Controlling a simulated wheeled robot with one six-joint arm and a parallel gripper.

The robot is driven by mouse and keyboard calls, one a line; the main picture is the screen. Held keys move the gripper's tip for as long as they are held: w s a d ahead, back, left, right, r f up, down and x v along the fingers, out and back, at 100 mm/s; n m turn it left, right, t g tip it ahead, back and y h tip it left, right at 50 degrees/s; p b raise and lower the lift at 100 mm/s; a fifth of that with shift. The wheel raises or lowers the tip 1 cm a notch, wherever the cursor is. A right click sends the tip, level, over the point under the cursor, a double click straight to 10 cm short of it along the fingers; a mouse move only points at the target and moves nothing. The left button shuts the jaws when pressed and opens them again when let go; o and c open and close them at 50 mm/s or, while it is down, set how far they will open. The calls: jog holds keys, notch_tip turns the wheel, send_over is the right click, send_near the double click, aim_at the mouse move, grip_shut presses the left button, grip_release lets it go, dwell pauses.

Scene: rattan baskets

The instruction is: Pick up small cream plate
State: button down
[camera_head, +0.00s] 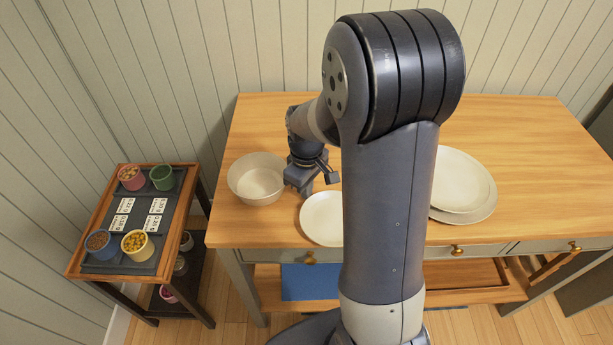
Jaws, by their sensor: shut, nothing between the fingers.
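A small cream plate (319,218) lies on the wooden table near its front edge. My arm hides its right part. My gripper (306,191) points down at the plate's upper left edge, between the plate and a cream bowl. It is shut with nothing held. I cannot tell whether its fingertips touch the plate or the table.
The cream bowl (257,181) stands just left of my gripper. Larger cream plates (462,183) lie stacked to the right, partly behind my arm. The wooden table (540,140) is clear at the far right. A side rack (124,229) with small cups stands left.

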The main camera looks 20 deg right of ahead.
aim_at(327, 208)
jog(key=shift+f, duration=0.55)
jog(key=s+d, duration=0.2)
jog(key=s, duration=0.1)
jog(key=s+d, duration=0.1)
jog(key=s, duration=0.1)
jog(key=shift+d, duration=0.25)
jog(key=shift+w+r, duration=0.1)
